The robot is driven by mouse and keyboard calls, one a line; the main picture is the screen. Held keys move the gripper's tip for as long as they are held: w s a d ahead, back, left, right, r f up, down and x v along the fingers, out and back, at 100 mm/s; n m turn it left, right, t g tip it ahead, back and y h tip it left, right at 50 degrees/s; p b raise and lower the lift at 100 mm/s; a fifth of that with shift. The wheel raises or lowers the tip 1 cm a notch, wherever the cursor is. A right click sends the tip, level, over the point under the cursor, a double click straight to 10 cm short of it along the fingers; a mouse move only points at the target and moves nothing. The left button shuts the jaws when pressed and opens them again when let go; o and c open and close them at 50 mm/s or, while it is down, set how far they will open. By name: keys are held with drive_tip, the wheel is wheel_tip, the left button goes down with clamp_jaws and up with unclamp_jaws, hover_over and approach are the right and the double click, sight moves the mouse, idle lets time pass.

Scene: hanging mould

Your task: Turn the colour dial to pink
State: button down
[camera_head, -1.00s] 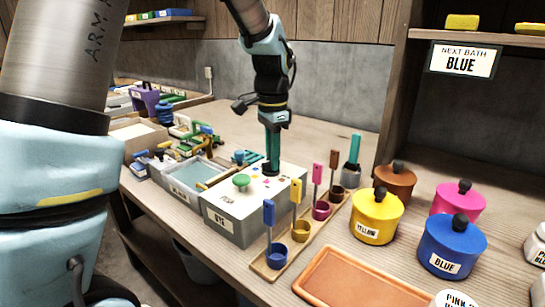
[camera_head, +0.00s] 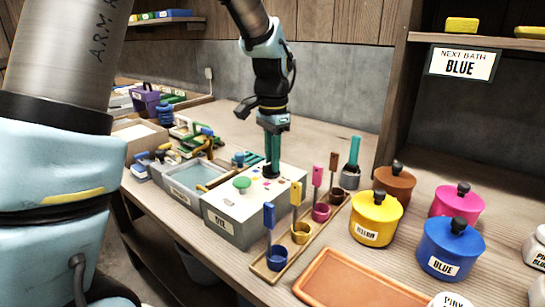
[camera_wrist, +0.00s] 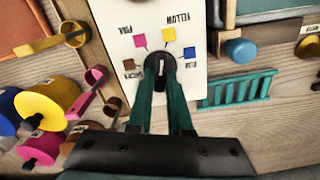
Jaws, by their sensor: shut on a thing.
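The colour dial (camera_wrist: 160,66) is a black knob with a white pointer mark on a white panel. Around it are a brown patch (camera_wrist: 129,64), a pink patch (camera_wrist: 140,41), a yellow patch (camera_wrist: 169,34) and a blue patch (camera_wrist: 190,52). In the wrist view the white mark runs roughly up and down; which patch it points to is hard to tell. My gripper (camera_wrist: 161,76), with green fingers, is shut on the knob. In the head view my gripper (camera_head: 271,170) stands upright on the dye box (camera_head: 222,228), its fingertips hiding most of the dial.
A green round knob (camera_head: 242,184) stands on the same box. A rack of coloured ladles (camera_head: 268,268) is close on its right. Yellow (camera_head: 375,218) and blue (camera_head: 452,247) pots stand further right, by an orange tray (camera_head: 350,285). A water tub (camera_head: 200,172) adjoins the box's left.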

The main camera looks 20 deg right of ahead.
drive_tip(key=n+p, duration=0.2)
drive_tip(key=n, duration=0.2)
drive_tip(key=shift+w+r, duration=0.1)
drive_tip(key=shift+n+p, duration=0.65)
drive_tip(key=shift+n, duration=1.45)
drive_tip(key=c, duration=0.8)
unclamp_jaws()
drive_tip(key=shift+a, duration=0.1)
drive_tip(key=shift+c, duration=0.2)
wheel_tip(320, 180, up, 11)
drive_tip(key=b, duration=0.1)
drive_tip(key=shift+f, duration=0.2)
